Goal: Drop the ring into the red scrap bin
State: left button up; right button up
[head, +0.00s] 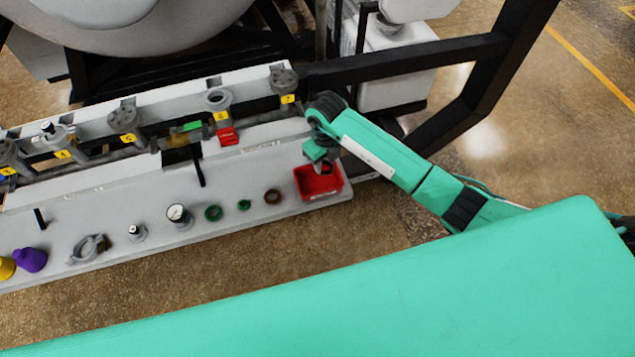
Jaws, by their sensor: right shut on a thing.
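The red scrap bin (333,188) stands at the right end of the grey shelf, open at the top. My right gripper (323,166) points down over the bin, at its back part in the picture. It is shut on a small dark thing, which I take to be the ring; its shape is too small and too covered by the fingers to make out. Whether the gripper is above the rim or inside it is hard to tell. My left gripper is not in view.
Numbered ports and a black frame (410,58) stand behind.

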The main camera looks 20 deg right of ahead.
jog(key=o, duration=0.9)
notch_tip(320, 180, up, 14)
jog(key=shift+f+b, duration=0.1)
jog(key=shift+b, duration=1.05)
jog(key=shift+a, duration=0.1)
